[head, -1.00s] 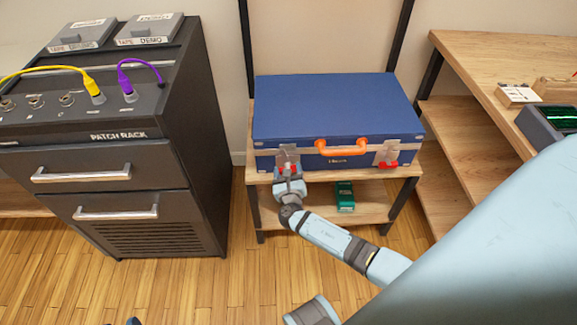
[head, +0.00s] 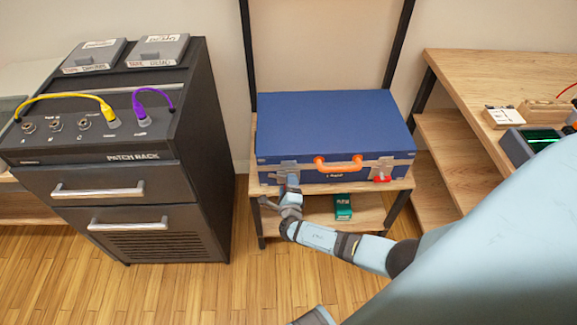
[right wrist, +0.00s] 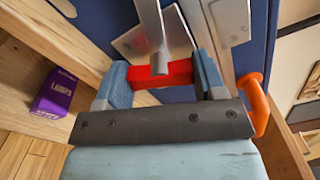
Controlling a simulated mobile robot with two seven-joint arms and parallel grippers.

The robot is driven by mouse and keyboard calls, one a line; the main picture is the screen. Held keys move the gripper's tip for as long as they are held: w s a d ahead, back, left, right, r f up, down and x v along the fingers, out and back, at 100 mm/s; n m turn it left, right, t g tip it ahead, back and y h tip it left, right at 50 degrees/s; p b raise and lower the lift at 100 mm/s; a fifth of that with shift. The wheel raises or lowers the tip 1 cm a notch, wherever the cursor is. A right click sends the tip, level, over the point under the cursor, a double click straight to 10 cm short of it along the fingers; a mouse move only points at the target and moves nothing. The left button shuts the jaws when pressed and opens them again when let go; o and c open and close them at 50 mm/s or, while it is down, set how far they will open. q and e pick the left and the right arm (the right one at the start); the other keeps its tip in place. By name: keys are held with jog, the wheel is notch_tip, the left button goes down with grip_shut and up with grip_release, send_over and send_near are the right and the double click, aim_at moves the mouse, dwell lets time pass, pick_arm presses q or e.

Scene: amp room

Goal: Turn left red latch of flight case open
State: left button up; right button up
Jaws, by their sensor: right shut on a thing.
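The blue flight case (head: 330,125) lies closed on a small wooden stand, with an orange handle (head: 338,163) on its front. My right gripper (head: 291,182) is at the left end of the case front. In the right wrist view the gripper (right wrist: 163,80) is shut on the red left latch (right wrist: 172,74), which lies between its two blue-grey fingers. A metal latch plate (right wrist: 148,40) stands just beyond it. In the head view the left latch is mostly hidden by the gripper. The right red latch (head: 382,179) is free. My left gripper is not in view.
A green box (head: 343,207) sits on the stand's lower shelf. A purple box (right wrist: 55,92) shows in the right wrist view. The dark patch rack (head: 120,180) stands left, a wooden workbench (head: 510,75) right. Floor between rack and stand is clear.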

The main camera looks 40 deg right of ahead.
jog(key=shift+n+p, duration=0.9)
jog(key=shift+n, duration=1.1)
jog(key=o, duration=0.9)
jog(key=shift+s+f, duration=0.1)
